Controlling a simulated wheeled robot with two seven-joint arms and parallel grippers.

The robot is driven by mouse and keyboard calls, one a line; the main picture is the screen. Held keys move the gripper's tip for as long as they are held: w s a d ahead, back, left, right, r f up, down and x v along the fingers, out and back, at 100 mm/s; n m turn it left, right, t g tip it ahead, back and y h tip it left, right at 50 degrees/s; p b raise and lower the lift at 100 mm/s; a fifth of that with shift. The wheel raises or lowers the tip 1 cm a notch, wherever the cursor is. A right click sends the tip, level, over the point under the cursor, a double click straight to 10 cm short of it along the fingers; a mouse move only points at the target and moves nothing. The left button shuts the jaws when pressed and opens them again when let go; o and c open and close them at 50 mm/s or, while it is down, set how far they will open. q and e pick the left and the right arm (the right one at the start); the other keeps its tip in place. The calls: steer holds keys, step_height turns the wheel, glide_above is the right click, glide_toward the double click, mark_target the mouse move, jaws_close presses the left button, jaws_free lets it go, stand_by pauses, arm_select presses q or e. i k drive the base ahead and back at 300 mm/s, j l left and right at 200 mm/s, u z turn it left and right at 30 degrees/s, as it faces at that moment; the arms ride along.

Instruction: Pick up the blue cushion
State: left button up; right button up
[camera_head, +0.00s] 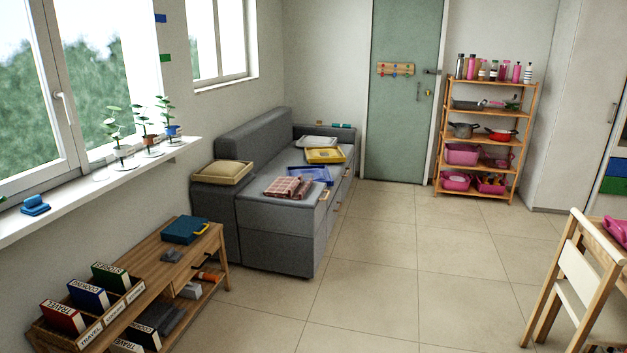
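I cannot clearly make out a blue cushion. A flat blue item (310,174), which looks like a shallow tray, lies on the grey sofa (285,215) behind a folded red checked cloth (284,187). A dark teal-blue block (185,231) with a yellow handle-like edge lies on the far end of the low wooden bench (143,273); whether it is soft I cannot tell. A small blue object (35,204) sits on the windowsill. A beige cushion-like thing (222,171) rests in a tray on the sofa's near arm. Neither of my grippers is in view.
A yellow tray (325,156) lies farther back on the sofa. A wooden shelf rack (487,140) with pink bins stands right of the green door (403,120). A wooden chair (572,285) is at the lower right. The tiled floor (395,270) between is clear.

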mark_target(319, 172)
steer(key=i+l+z, duration=0.3)
steer(key=i, duration=0.2)
steer(key=i+z, duration=0.25)
steer(key=i, duration=0.3)
steer(key=i+z, duration=0.1)
steer(key=i, duration=2.8)
steer(key=i+l+u, duration=0.15)
steer(key=i+u, duration=0.35)
steer(key=i, duration=0.2)
steer(key=i+l+u, duration=0.45)
steer(key=i, duration=0.2)
steer(key=i+l+u, duration=0.5)
steer(key=i+l, duration=0.1)
